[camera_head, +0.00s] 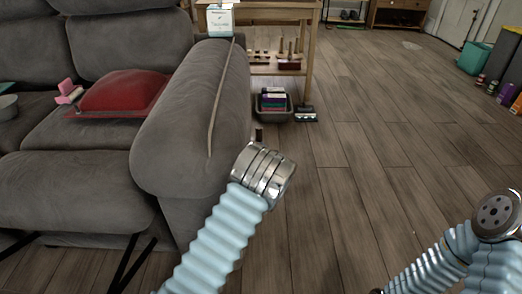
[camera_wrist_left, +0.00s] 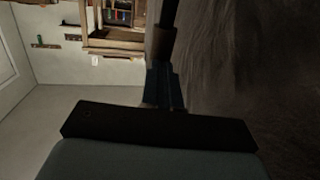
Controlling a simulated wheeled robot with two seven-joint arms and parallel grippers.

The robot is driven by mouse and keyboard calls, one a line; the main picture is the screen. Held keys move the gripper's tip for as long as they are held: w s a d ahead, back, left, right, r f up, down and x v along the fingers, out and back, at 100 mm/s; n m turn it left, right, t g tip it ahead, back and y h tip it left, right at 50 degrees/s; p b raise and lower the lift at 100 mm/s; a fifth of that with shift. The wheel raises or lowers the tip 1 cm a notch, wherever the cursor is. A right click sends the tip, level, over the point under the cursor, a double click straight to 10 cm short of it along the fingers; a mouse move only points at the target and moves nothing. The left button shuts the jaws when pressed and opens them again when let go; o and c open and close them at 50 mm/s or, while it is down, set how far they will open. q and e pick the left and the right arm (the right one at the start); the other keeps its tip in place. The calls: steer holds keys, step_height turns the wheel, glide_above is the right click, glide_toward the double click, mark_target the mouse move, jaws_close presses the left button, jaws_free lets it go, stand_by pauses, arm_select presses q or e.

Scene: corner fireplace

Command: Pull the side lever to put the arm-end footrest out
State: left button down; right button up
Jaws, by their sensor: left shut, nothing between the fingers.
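The grey recliner sofa (camera_head: 195,120) fills the left of the head view. A padded footrest panel (camera_head: 65,190) stands out in front of the seat, with black struts below it. In the left wrist view a dark rod (camera_wrist_left: 168,20), which looks like the side lever, runs along the sofa's grey side. My left gripper (camera_wrist_left: 162,85) is shut and empty just below the rod's thicker end; I cannot tell whether they touch. In the head view my left wrist hides most of this gripper, beside the sofa arm's outer side. My right gripper is not in view.
A red cushion (camera_head: 122,92) and a pink object (camera_head: 68,92) lie on the seat. A tissue box (camera_head: 220,19) stands behind the sofa arm. A wooden shelf (camera_head: 310,40) and a basket (camera_head: 272,104) are behind.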

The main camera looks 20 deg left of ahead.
arm_select(q)
steer(key=shift+w+a+r+g, duration=0.1)
steer(key=shift+w+a+g, duration=0.1)
steer(key=shift+w, duration=0.35)
steer(key=shift+w+a+r+g, duration=0.1)
steer(key=shift+w+a+g, duration=0.1)
steer(key=shift+w, duration=0.3)
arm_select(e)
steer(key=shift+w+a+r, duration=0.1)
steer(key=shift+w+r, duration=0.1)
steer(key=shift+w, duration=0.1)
